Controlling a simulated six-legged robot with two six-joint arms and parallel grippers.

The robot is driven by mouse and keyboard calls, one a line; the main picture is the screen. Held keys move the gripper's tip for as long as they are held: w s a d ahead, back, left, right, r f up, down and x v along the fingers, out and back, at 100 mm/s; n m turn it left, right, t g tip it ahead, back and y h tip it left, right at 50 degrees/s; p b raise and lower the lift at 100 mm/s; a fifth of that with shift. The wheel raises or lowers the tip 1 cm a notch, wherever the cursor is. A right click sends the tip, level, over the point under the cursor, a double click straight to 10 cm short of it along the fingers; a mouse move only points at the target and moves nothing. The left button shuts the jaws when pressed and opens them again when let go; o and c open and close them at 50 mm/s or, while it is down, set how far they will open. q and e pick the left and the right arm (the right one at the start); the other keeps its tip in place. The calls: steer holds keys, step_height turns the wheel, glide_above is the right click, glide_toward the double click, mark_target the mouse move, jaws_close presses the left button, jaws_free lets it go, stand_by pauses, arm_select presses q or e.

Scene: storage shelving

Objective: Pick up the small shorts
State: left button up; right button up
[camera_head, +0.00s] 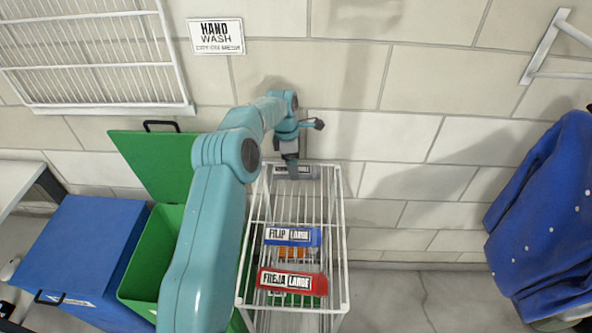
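No item is clearly recognisable as small shorts. A white wire rack (342,250) stands against the wall. It holds a blue piece labelled FILIP LARGE (292,237) and a red piece labelled FREJA LARGE (292,283). Orange and green pieces show partly beneath them. A grey labelled piece (300,172) lies at the rack's back end, its label partly covered by my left gripper (293,172). The gripper points down at it. I cannot tell whether it touches the piece or whether its fingers are open. My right gripper is not in view.
A green bin (160,255) with its lid up and a blue lidded bin (80,250) stand left of the rack. A blue garment (545,225) hangs at right. A white wire panel (90,60) is on the wall. Floor right of the rack is clear.

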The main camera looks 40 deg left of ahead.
arm_select(q)
steer(key=shift+w+f, duration=0.15)
steer(key=shift+f, duration=0.7)
steer(key=shift+d+f, duration=0.1)
steer(key=shift+f, duration=0.3)
steer(key=c, duration=1)
steer(key=shift+c, duration=1.2)
